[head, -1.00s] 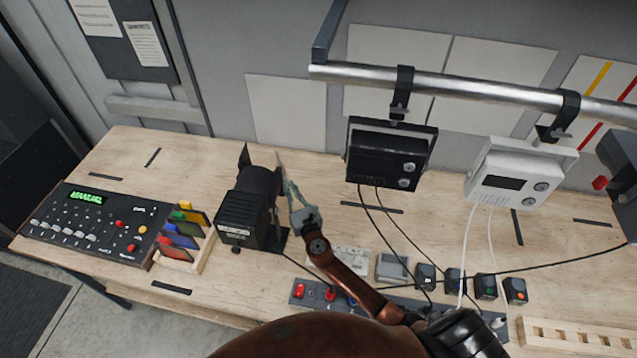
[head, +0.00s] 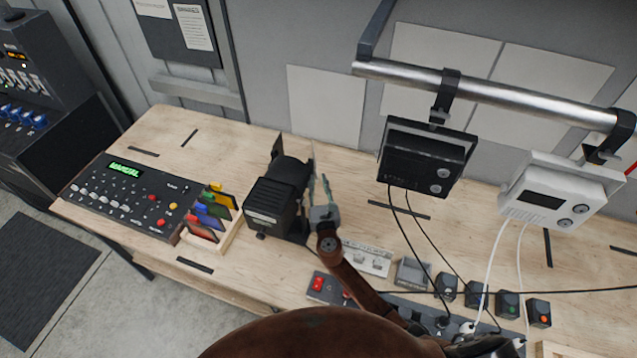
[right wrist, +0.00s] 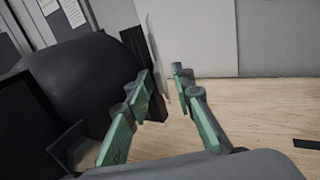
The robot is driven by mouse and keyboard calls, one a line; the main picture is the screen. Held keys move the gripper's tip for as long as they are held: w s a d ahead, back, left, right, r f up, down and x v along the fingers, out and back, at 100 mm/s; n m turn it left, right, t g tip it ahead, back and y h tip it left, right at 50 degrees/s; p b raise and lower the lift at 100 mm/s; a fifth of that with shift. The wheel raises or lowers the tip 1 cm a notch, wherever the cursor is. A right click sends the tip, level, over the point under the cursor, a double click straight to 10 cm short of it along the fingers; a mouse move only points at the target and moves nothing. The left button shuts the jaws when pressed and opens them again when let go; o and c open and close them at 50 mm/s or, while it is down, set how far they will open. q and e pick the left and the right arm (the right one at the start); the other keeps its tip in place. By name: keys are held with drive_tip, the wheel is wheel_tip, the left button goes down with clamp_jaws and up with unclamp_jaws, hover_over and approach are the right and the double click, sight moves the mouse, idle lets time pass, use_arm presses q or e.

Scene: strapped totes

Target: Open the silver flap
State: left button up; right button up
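A black box-shaped lamp (head: 272,207) stands on the wooden bench. A black flap (head: 278,149) rises at its front left, and it also shows in the right wrist view (right wrist: 139,55). The silver flap (head: 313,158) shows as a thin, pale upright plate at the lamp's front right, its lower part hidden by my gripper. In the right wrist view a thin pale edge, probably this flap, stands beyond the fingers. My right gripper (head: 321,184) is open at the lamp's right side, fingers (right wrist: 162,80) apart near the flap. Contact cannot be told. My left gripper is not in view.
A control panel (head: 128,194) reading MANUAL and a rack of coloured cards (head: 212,218) stand left of the lamp. Black (head: 425,158) and white (head: 558,195) units hang from a metal rail (head: 490,94). Cables and small boxes lie on the right. Bench behind the lamp is clear.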

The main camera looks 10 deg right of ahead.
drive_tip(key=s, duration=0.8)
drive_tip(key=shift+a, duration=0.4)
drive_tip(key=shift+d, duration=0.1)
